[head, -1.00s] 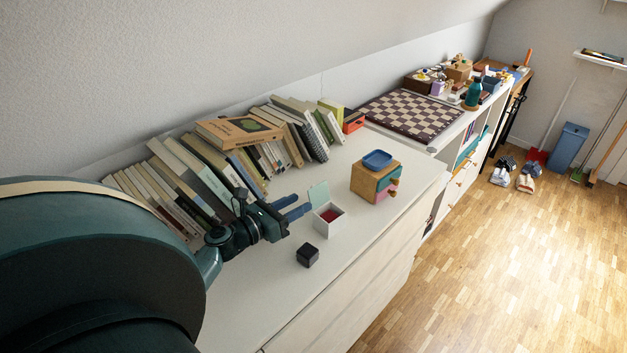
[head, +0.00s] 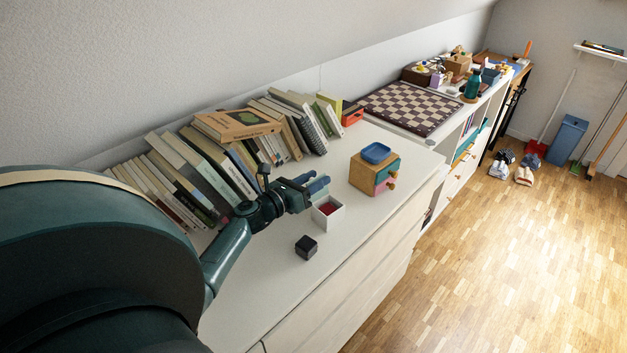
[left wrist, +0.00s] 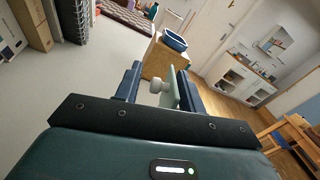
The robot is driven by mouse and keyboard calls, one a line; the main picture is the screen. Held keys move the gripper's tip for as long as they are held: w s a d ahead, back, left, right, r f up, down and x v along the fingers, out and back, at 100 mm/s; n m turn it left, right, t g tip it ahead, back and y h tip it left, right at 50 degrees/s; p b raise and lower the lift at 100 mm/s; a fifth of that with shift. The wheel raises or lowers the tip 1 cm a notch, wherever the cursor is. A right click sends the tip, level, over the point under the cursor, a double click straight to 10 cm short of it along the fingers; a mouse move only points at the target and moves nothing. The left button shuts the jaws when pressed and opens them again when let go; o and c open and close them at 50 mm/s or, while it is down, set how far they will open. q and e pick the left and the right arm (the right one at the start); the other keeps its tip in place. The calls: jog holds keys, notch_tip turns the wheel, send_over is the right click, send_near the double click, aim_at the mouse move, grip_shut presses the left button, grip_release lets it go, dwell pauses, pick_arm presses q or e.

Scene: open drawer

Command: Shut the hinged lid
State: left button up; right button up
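The small white box (head: 334,218) with a red inside stands on the white cabinet top, its opening showing. In the head view my left gripper (head: 316,186) is at the box's far left side and hides most of the raised lid. In the left wrist view the pale green lid (left wrist: 173,93) stands nearly edge-on between my two spread dark blue fingers, with a round pale knob (left wrist: 157,86) on its left face. The left gripper is open around the lid. Whether a finger touches it, I cannot tell. My right gripper is not in view.
A black cube (head: 306,247) lies in front of the box. A small wooden drawer unit (head: 366,177) with a blue tray (head: 376,153) on top stands to its right. Leaning books (head: 215,165) line the wall behind. The cabinet top (head: 285,285) is clear toward the front.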

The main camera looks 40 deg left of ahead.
pick_arm(q)
grip_shut()
jog(key=shift+d+m, duration=0.1)
jog(key=shift+m, duration=0.2)
jog(key=m, duration=0.1)
jog(key=d+m+b, duration=0.1)
jog(key=m, duration=0.1)
jog(key=shift+s+d+r, duration=0.1)
jog(key=shift+s+r, duration=0.05)
jog(key=shift+r, duration=0.05)
jog(key=shift+s+d+r+m+b, duration=0.1)
jog(key=shift+d+m+b, duration=0.35)
jog(key=shift+m, duration=0.4)
jog(key=shift+d+m+b, duration=0.25)
jog(key=shift+m+b, duration=0.3)
jog(key=shift+m, duration=0.3)
jog(key=shift+o, duration=0.2)
grip_release()
